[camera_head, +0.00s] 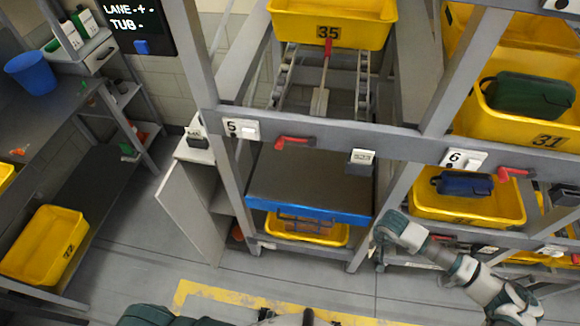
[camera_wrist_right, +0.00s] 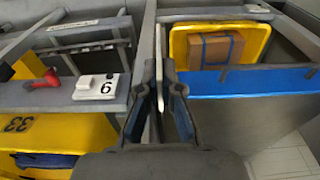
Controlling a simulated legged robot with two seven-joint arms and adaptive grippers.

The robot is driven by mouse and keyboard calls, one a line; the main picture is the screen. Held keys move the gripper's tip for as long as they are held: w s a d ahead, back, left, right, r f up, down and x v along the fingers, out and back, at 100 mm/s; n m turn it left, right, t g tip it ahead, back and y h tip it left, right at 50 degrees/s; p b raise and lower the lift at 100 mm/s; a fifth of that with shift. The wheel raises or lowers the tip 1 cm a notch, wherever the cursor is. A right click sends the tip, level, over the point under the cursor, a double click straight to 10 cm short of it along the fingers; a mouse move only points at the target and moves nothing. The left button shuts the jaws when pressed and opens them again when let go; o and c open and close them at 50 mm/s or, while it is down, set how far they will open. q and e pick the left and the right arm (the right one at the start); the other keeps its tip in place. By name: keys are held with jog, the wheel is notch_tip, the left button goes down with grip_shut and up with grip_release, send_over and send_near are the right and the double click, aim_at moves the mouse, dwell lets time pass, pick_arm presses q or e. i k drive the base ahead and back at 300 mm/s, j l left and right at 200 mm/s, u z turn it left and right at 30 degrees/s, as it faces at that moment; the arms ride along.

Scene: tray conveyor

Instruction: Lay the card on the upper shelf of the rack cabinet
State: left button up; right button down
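My right gripper (camera_head: 377,248) is at the right front post of the middle bay in the head view. In the right wrist view, its dark fingers (camera_wrist_right: 159,100) close on a thin white card (camera_wrist_right: 160,82), seen edge-on. In the head view the card is too small to make out surely. A pale grey cabinet (camera_head: 190,212) with its door swung open stands left of the middle bay, well left of the gripper. Part of a shelf inside shows, but most of the interior is hidden. My left gripper is not in view.
A blue-edged platform (camera_head: 310,180) lies between the gripper and the cabinet, above a yellow tub (camera_head: 340,238) holding a brown box (camera_wrist_right: 222,48). Yellow tubs (camera_head: 515,207) fill the right bays. Grey posts and red handles (camera_head: 293,142) project.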

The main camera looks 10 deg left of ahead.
aim_at(225, 204)
jog(key=j, duration=0.9)
jog(key=k+j, duration=0.1)
jog(key=j, duration=1.75)
jog(key=k+z, duration=0.05)
